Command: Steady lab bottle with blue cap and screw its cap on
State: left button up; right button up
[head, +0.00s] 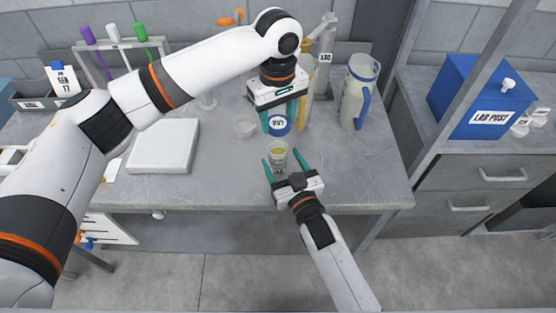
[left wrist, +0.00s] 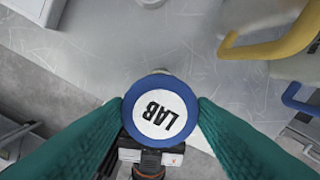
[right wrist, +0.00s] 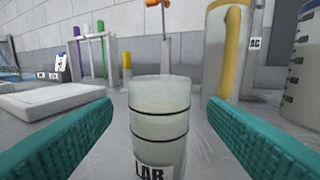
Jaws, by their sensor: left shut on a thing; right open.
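The lab bottle (head: 278,158), a clear jar with a "LAB" label, stands upright and uncapped near the table's front. My left gripper (head: 279,116) is shut on the blue cap (head: 279,125), which has a white "LAB" top. It holds the cap above and behind the bottle in the head view. In the left wrist view the cap (left wrist: 160,113) sits between both fingers and hides what is below it. My right gripper (head: 284,167) is open, its fingers on either side of the bottle. In the right wrist view the bottle (right wrist: 160,110) shows gaps to both fingers.
A test tube rack (head: 92,58) stands back left. The table front right is clear.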

jog(key=shift+x, duration=1.75)
jog(key=shift+c, duration=0.5)
grip_shut()
pick_arm(q)
send_over(278, 141)
jog(key=s, duration=0.2)
jog(key=shift+f, duration=2.5)
jog(key=shift+s, duration=0.1)
jog(key=shift+f, duration=0.9)
jog(key=shift+f, duration=0.55)
